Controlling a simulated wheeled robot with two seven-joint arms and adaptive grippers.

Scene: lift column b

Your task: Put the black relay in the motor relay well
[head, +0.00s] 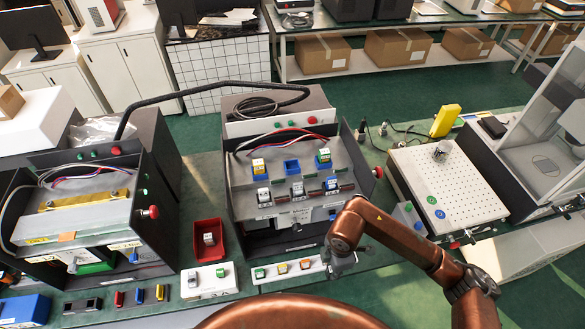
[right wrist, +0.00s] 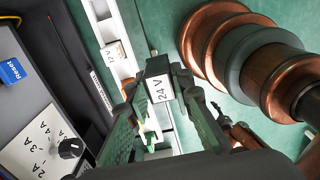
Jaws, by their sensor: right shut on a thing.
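My right gripper (head: 340,265) is at the right end of a white strip holder (head: 272,273), in front of the middle equipment box. In the right wrist view the gripper (right wrist: 170,110) is shut on a dark block with a white "24 V" label, the black relay (right wrist: 159,86). In the head view the relay is too small and hidden to make out. Well labels are unreadable, so I cannot tell which is the motor one.
A red tray (head: 208,241) with a small block stands left of the box. A white block holder (head: 209,281) is in front of it. A red knob (head: 377,172) sticks out at the box's right side. A perforated plate (head: 450,185) lies to the right.

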